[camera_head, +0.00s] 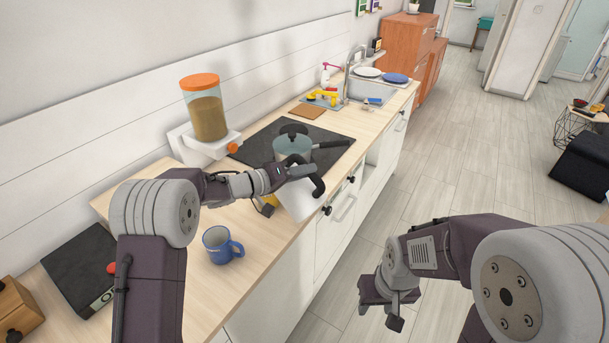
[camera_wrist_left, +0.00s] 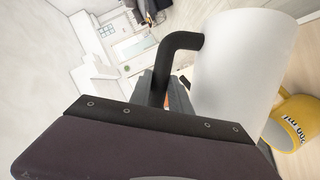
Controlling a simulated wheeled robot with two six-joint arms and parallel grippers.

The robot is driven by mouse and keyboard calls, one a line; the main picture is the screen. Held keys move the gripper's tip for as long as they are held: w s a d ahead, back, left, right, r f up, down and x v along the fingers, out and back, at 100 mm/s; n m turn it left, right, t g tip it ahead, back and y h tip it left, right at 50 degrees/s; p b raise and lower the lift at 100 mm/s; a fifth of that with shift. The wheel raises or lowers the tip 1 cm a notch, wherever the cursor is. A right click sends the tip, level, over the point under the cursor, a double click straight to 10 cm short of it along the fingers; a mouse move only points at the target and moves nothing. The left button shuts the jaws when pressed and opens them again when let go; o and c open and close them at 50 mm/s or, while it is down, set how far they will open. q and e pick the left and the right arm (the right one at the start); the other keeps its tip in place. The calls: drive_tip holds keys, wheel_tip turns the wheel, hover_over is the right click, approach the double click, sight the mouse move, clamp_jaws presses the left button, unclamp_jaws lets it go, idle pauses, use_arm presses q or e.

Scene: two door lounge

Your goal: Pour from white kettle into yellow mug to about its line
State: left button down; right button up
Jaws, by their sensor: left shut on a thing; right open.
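The white kettle (camera_head: 297,205) is held over the front part of the counter, by its black handle (camera_head: 319,186). My left gripper (camera_head: 303,172) is shut on that handle. In the left wrist view the kettle's white body (camera_wrist_left: 238,72) and black handle (camera_wrist_left: 163,72) fill the middle. The yellow mug (camera_head: 268,207) is mostly hidden behind my left arm and the kettle. In the left wrist view the mug (camera_wrist_left: 296,124) shows beside the kettle, with dark print on it. My right gripper (camera_head: 388,303) is open and empty above the floor.
A blue mug (camera_head: 219,249) stands on the counter to the left of the kettle. A grey pot (camera_head: 292,147) sits on the black hob (camera_head: 262,147) behind. An orange-lidded dispenser (camera_head: 207,113) stands by the wall.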

use_arm(q)
drive_tip(key=shift+w+a+r+b, duration=0.2)
drive_tip(key=shift+r+b, duration=0.25)
drive_tip(key=shift+b, duration=0.55)
use_arm(e)
drive_tip(key=shift+f, duration=1.1)
use_arm(q)
drive_tip(key=shift+a+b, duration=0.1)
drive_tip(key=shift+b, duration=0.3)
use_arm(e)
drive_tip(key=shift+f, duration=0.4)
use_arm(q)
drive_tip(key=shift+w+a+r+n+b, duration=0.2)
drive_tip(key=shift+r+n+b, duration=0.2)
drive_tip(key=shift+b, duration=1.65)
use_arm(e)
drive_tip(key=shift+f, duration=2.05)
use_arm(q)
drive_tip(key=shift+r, duration=0.1)
use_arm(e)
drive_tip(key=shift+a+r, duration=0.1)
drive_tip(key=shift+r, duration=0.15)
use_arm(q)
drive_tip(key=shift+a+r+p, duration=0.1)
drive_tip(key=shift+p, duration=0.45)
use_arm(e)
drive_tip(key=shift+w+a+r, duration=0.1)
drive_tip(key=shift+a+r, duration=0.25)
drive_tip(key=shift+a, duration=0.05)
